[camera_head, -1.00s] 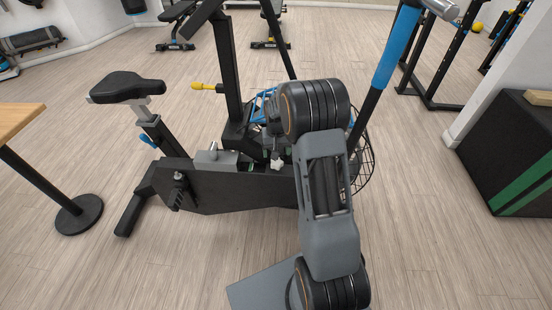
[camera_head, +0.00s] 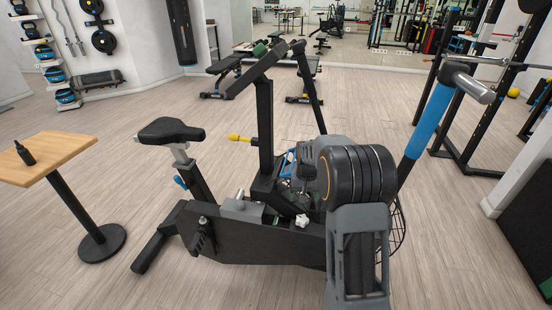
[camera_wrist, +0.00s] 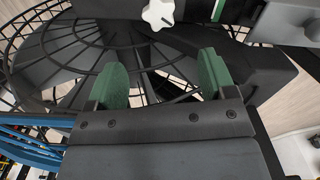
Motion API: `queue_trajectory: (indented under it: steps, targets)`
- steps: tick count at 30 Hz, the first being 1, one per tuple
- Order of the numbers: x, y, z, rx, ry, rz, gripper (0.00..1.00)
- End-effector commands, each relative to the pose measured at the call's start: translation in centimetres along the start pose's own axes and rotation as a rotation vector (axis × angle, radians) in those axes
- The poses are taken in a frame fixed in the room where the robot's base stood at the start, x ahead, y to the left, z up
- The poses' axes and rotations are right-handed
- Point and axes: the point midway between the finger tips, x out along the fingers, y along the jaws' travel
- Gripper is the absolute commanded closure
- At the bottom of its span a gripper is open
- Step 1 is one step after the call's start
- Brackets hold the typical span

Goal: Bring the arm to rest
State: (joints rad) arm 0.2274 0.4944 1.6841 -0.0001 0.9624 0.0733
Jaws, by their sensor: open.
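My gripper (camera_wrist: 162,82) shows in the wrist view as two green-padded fingers, spread apart with nothing between them. Behind the fingers is the black fan wheel (camera_wrist: 60,62) of an exercise bike with its wire cage. A white star-shaped knob (camera_wrist: 158,14) is beyond the fingertips at the top of that view. In the head view my arm (camera_head: 358,240) rises from the lower right, in front of the exercise bike (camera_head: 255,240). My gripper is mostly hidden there behind the arm's black joint. The white knob (camera_head: 302,221) shows just left of the arm.
A small wooden table (camera_head: 62,153) with a dark bottle (camera_head: 25,153) stands at the left. A bar with a blue sleeve (camera_head: 430,120) rises to the right of the arm. A dark box (camera_head: 525,225) stands at the right edge. Open floor lies beyond the bike.

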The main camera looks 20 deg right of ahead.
Motion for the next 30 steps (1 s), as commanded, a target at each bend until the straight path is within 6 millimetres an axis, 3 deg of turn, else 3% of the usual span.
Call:
queue_trajectory:
  steps: [5,8,11,18,21,25,30]
  targets:
    - [0.7,0.1,0.7,-0.015,-0.017,0.001,0.23]
    - [1.4,0.2,2.9,-0.027,-0.054,0.003,0.23]
    - [-1.8,-0.3,6.3,-0.058,-0.052,0.002,0.23]
    - [-12.2,-2.0,15.4,-0.162,0.036,-0.007,0.23]
    - [-15.8,-2.4,18.8,-0.204,0.09,-0.013,0.23]
    - [-19.5,-2.8,22.0,-0.246,0.162,-0.024,0.23]
    - [-23.1,-3.2,24.1,-0.283,0.247,-0.04,0.23]
